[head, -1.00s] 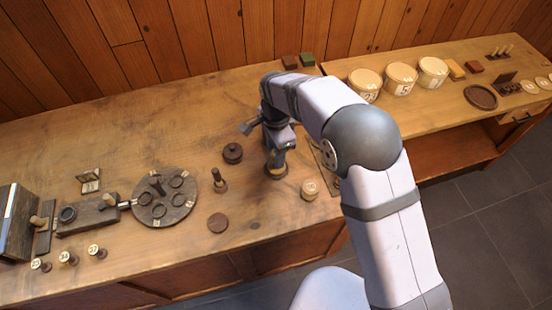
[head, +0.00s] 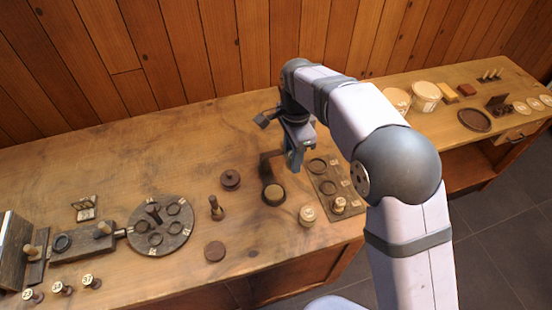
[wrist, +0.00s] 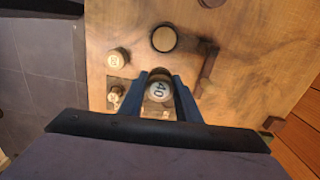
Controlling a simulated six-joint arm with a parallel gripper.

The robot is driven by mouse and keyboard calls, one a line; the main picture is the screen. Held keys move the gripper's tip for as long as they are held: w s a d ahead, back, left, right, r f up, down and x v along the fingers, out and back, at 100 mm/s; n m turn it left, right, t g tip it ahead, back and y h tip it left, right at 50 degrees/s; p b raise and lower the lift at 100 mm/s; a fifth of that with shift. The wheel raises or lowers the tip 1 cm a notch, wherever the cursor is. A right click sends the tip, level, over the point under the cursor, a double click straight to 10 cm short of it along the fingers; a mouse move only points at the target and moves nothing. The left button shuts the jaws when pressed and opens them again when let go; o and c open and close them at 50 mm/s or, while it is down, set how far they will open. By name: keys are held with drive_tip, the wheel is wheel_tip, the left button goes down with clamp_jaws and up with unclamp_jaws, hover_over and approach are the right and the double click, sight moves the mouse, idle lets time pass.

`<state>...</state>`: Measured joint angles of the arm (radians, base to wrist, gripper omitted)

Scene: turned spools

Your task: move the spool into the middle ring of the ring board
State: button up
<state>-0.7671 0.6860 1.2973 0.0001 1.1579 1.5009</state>
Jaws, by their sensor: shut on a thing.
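My gripper (head: 293,166) is shut on a pale-topped spool (wrist: 159,91), whose numbered top, perhaps 40, shows between the fingers in the wrist view. The gripper hides this spool in the head view. The dark ring board (head: 322,176) lies just right of my gripper, with its rings in a row. Its far ring (head: 317,165) and middle ring (head: 328,187) look empty. Another pale-topped spool (head: 339,205) stands at the near ring. The held spool appears above the table, left of the board. In the wrist view the gripper hides much of the board.
A loose pale-topped spool (head: 307,214) stands just left of the board's near end. A dark round piece with a tan top (head: 273,194) and a dark angled bar (head: 268,162) are left of my gripper. Tubs (head: 426,92) stand at the right.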

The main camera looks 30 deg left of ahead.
drive_tip(key=w+d+f+n+p, duration=0.1)
drive_tip(key=w+d+f+p, duration=0.2)
drive_tip(key=d, duration=0.7)
drive_tip(key=w+f, duration=0.1)
drive_tip(key=w, duration=0.1)
drive_tip(key=shift+w+f+p, duration=0.3)
drive_tip(key=shift+w+p, duration=0.1)
drive_tip(key=shift+f, duration=0.1)
drive_tip(key=shift+f+b, duration=2)
drive_tip(key=shift+f, duration=0.5)
drive_tip(key=shift+f+b, duration=0.3)
drive_tip(key=shift+f, duration=0.35)
drive_tip(key=shift+f, duration=0.6)
idle(0.6)
